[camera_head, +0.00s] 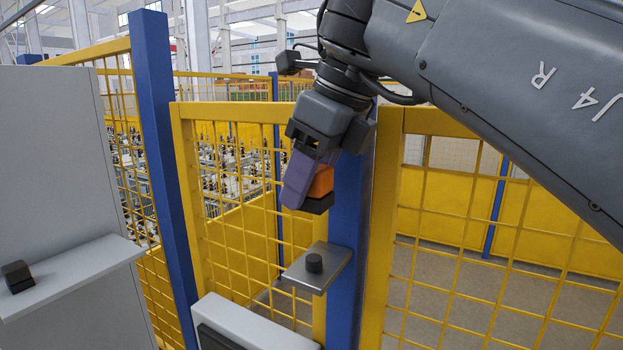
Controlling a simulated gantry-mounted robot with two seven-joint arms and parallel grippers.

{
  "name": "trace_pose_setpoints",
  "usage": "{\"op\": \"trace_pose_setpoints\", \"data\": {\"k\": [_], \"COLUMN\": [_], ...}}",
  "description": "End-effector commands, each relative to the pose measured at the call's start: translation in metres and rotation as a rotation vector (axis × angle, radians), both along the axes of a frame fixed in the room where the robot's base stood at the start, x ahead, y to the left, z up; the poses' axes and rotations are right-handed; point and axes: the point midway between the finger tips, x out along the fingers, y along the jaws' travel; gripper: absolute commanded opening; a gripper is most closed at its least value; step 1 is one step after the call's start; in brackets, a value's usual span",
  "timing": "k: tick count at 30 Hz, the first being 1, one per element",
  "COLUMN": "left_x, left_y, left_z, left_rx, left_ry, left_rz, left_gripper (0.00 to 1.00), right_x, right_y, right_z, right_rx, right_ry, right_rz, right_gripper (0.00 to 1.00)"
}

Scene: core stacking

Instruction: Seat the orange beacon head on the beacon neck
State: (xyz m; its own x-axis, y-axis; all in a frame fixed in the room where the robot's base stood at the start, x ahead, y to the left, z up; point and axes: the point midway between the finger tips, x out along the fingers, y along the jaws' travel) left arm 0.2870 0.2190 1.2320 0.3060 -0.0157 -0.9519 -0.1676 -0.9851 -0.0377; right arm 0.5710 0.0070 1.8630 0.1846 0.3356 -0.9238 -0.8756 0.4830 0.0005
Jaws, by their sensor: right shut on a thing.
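The orange beacon head (321,183) has a dark base and is in my right gripper (305,185), partly hidden behind its purple-grey finger. The gripper is shut on it and holds it tilted, in the air. My left gripper is not in view.
A blue post (346,215) stands right behind the shelf, with yellow mesh fence panels (250,215) on both sides. A grey ledge (75,272) at left carries a small dark block (17,276). A light grey box (245,325) stands below the shelf.

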Motion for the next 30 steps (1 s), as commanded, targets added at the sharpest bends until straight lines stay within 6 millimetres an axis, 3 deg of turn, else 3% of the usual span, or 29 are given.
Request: {"op": "trace_pose_setpoints", "data": {"k": [9,30], "left_x": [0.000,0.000], "left_y": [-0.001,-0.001], "left_z": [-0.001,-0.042], "left_rx": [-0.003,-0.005], "left_ry": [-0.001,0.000], "left_rz": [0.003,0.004], "left_gripper": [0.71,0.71], "right_x": [0.000,0.000], "right_y": [-0.001,-0.001], "right_z": [-0.002,-0.053], "right_rx": [0.002,0.001], "right_ry": [0.001,-0.001], "right_rz": [-0.001,-0.001], "right_gripper": [0.15,0.15]}}
